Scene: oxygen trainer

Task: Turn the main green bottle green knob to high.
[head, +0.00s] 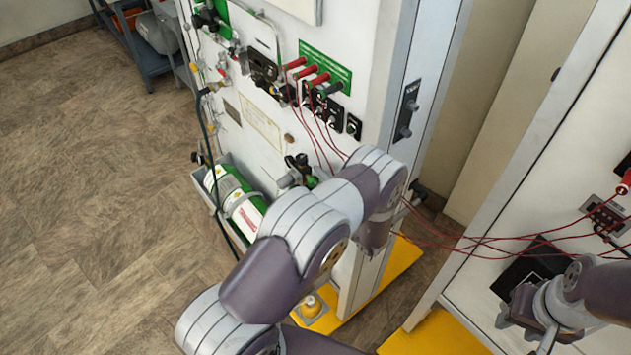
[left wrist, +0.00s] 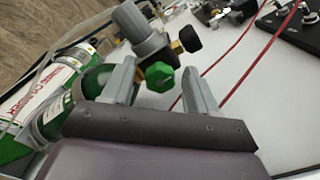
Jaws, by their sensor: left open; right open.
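The main green bottle (head: 232,197) lies on its side in a tray at the foot of the white panel. In the left wrist view, the bottle (left wrist: 92,85) is at the left. The green knob (left wrist: 160,77) sits beside the grey regulator (left wrist: 140,32). My left gripper (left wrist: 158,70) is open, with one finger on each side of the knob; contact cannot be told. In the head view, my left arm covers its fingers. My right gripper (head: 517,316) is open at the lower right, away from the bottle, in front of the other cabinet.
The white panel (head: 262,128) carries red plugs (head: 305,74) and switches. Thin red wires cross from it to the right cabinet (head: 487,280). A black knob (left wrist: 190,39) is close above the green one. Yellow bases (head: 405,262) edge the floor. Open floor lies left.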

